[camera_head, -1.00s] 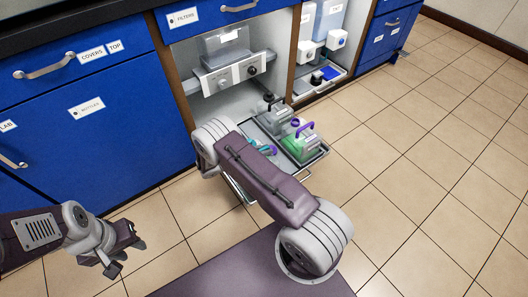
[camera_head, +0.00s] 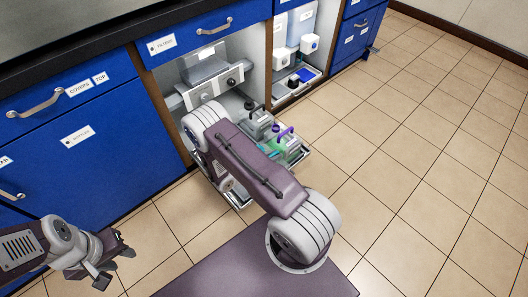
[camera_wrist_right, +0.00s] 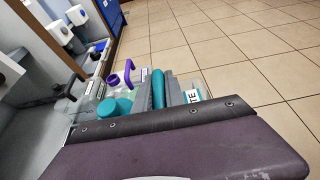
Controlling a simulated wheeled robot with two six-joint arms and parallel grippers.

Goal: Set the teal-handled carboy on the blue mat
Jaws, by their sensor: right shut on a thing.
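The teal-handled carboy shows in the right wrist view as a teal handle (camera_wrist_right: 158,88) beside a teal cap (camera_wrist_right: 107,109) and a white label ending in "TE". My right gripper (camera_wrist_right: 160,95) is shut on the teal handle, a grey finger on each side. In the head view my right arm hides most of this carboy and the gripper. I cannot tell whether it is clear of the tray. The blue mat (camera_head: 305,75) lies in the right-hand cabinet bay. My left gripper (camera_head: 112,262) is at lower left, away from the carboys; its fingers look apart and empty.
A pulled-out tray (camera_head: 303,158) holds a purple-handled carboy (camera_head: 290,148) with green liquid and a black-handled carboy (camera_head: 258,126). White pump units (camera_head: 309,43) and a dark round object (camera_head: 293,82) stand near the mat. A cabinet divider (camera_head: 270,70) separates the bays. Tiled floor is clear at right.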

